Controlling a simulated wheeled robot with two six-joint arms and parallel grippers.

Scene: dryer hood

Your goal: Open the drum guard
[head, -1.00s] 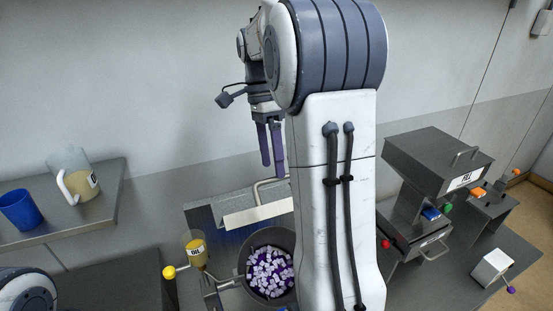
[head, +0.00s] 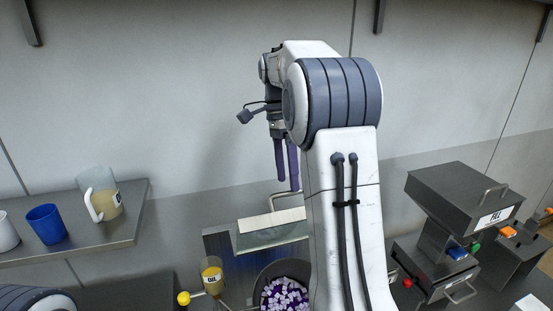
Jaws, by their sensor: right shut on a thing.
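The drum guard is a clear panel (head: 272,237) with a pale strip along its upper edge and a bent metal handle (head: 272,203). It stands tilted behind the dark round drum (head: 262,281), which holds white and purple pieces. My right gripper (head: 288,187) points down with its purple fingers at the handle and is shut on it. My right arm hides the right part of the guard and the right side of the drum. At the lower left edge only a piece of my left arm shows; its gripper is out of view.
A shelf (head: 136,226) at left holds a jug (head: 109,206) and a blue cup (head: 47,224). A small yellow-filled container (head: 211,275) and a yellow knob (head: 183,298) are left of the drum. A grey hooded machine (head: 464,196) stands to the right.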

